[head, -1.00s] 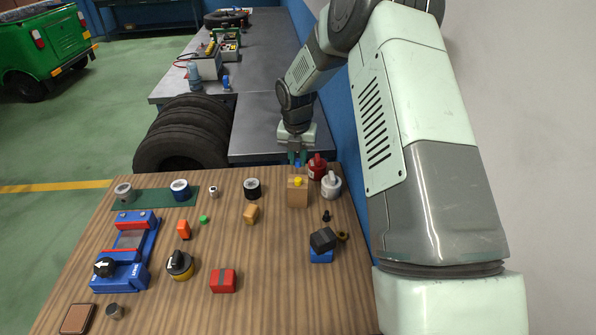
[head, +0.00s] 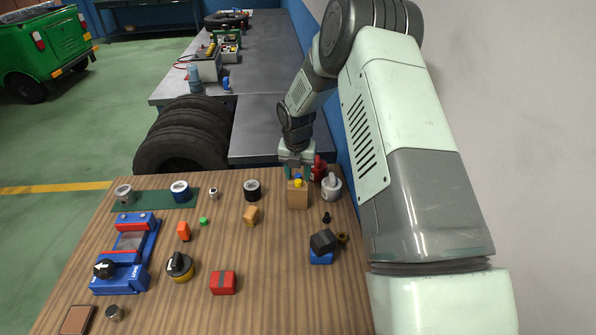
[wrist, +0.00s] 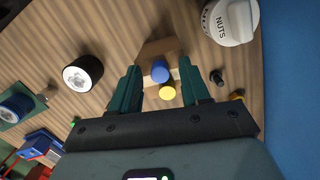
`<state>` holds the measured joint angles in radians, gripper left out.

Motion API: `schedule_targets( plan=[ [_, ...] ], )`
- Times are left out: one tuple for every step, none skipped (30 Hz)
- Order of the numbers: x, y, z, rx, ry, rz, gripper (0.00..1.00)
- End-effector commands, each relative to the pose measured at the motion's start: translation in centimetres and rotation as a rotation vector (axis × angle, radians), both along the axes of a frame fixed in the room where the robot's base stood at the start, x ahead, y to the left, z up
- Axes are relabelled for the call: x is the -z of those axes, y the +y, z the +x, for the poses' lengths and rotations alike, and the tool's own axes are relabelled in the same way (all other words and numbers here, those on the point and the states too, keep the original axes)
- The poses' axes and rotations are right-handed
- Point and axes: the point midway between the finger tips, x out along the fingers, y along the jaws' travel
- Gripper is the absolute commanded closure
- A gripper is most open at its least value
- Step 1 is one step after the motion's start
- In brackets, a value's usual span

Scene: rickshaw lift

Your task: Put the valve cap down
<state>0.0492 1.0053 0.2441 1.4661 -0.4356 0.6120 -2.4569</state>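A small blue cap (wrist: 159,72), which I take to be the valve cap, is at the top of the wooden block (head: 298,197). It shows in the head view (head: 299,176) just behind a yellow cap (head: 298,183) on the same block. The yellow cap also shows in the wrist view (wrist: 167,92). My gripper (wrist: 159,66) points down over the block. Its green fingers stand apart on either side of the blue cap, with a visible gap on each side. The blue cap's underside is hidden, so its exact contact with the block cannot be seen.
A white-topped NUTS jar (wrist: 230,20) stands close right of the block, with a red can (head: 319,168) behind it. A black roll (head: 252,190) stands to the left. A small black piece (head: 326,217) lies at the front right. The blue wall is close on the right.

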Motion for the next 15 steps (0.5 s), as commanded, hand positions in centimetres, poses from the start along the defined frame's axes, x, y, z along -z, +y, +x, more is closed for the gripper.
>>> schedule_targets(
  plan=[
    [0.0,0.0,0.0,0.0,0.0,0.0,0.54],
    [0.0,0.0,0.0,0.0,0.0,0.0,0.54],
    [0.0,0.0,0.0,0.0,0.0,0.0,0.54],
    [0.0,0.0,0.0,0.0,0.0,0.0,0.54],
    [0.0,0.0,0.0,0.0,0.0,0.0,0.54],
    [-0.1,0.0,0.0,0.0,0.0,0.0,0.54],
    [-0.1,0.0,0.0,0.0,-0.001,0.0,0.54],
    [-0.3,0.0,0.0,0.0,-0.001,0.0,0.54],
    [-0.6,0.0,0.0,0.001,-0.002,0.001,0.54],
    [-0.9,0.0,0.0,0.001,-0.003,0.001,0.54],
    [-1.3,0.0,0.0,0.001,-0.003,0.001,0.54],
    [-1.9,0.0,-0.1,0.001,-0.003,0.001,0.54],
    [-2.4,0.0,-0.1,0.001,-0.003,0.0,0.54],
    [-3.1,0.0,-0.2,0.002,-0.004,0.0,0.54],
    [-3.9,0.0,-0.3,0.001,-0.004,0.001,0.54]
  ],
)
